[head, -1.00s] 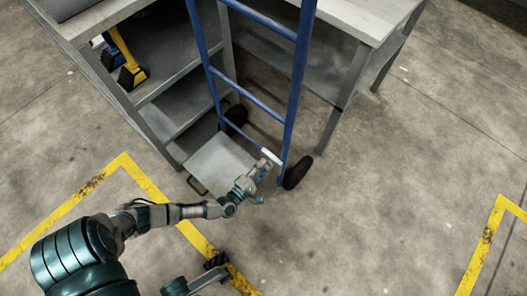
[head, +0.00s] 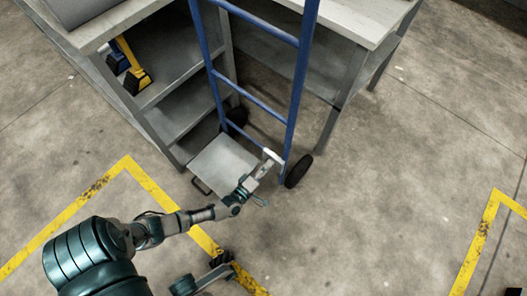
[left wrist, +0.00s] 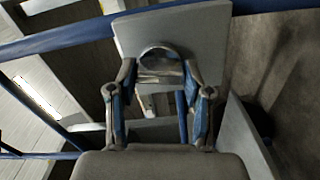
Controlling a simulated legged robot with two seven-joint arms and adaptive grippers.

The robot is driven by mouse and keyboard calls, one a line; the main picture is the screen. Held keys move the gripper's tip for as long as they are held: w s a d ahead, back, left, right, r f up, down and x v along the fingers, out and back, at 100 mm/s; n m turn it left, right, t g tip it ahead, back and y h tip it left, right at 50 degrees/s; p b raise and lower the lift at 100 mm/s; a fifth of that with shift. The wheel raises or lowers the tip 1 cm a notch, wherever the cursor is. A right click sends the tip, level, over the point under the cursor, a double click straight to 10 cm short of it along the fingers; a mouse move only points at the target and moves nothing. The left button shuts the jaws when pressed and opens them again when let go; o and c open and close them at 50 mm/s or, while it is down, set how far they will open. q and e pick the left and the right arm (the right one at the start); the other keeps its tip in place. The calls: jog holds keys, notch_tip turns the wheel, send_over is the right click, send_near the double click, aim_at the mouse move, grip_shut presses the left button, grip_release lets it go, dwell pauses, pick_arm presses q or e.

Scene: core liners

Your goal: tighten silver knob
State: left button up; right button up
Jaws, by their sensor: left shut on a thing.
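The silver knob (left wrist: 160,52) shows in the left wrist view as a rounded metal piece in front of a flat grey plate (left wrist: 205,30). My left gripper (left wrist: 160,72) is shut on it, with one finger on each side. In the head view my left gripper (head: 266,166) is at the lower part of the blue hand truck (head: 297,85), by its right upright and near a small white plate (head: 273,155). The knob is too small and covered to make out in the head view.
The hand truck has a grey toe plate (head: 222,163) and black wheels, one of them at right (head: 299,171). A grey workbench (head: 360,18) and shelves (head: 180,112) stand behind it. Yellow lines (head: 488,225) mark the floor, which is open at right.

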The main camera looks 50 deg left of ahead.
pick_arm(q)
jog(key=shift+s+d+f+m+p, duration=0.15)
jog(key=shift+m+p, duration=0.25)
jog(key=shift+m, duration=2.2)
jog(key=shift+w+f+m+p, duration=0.1)
jog(key=shift+m+p, duration=0.35)
jog(key=shift+m, duration=2.15)
jog(key=shift+s+d+f+m+p, duration=0.15)
jog(key=shift+m+p, duration=0.25)
jog(key=shift+m, duration=2.2)
jog(key=shift+a, duration=0.1)
jog(key=o, duration=1.2)
jog(key=shift+c, duration=0.2)
jog(key=shift+w+r, duration=0.15)
jog(key=shift+a, duration=0.1)
jog(key=v, duration=1.2)
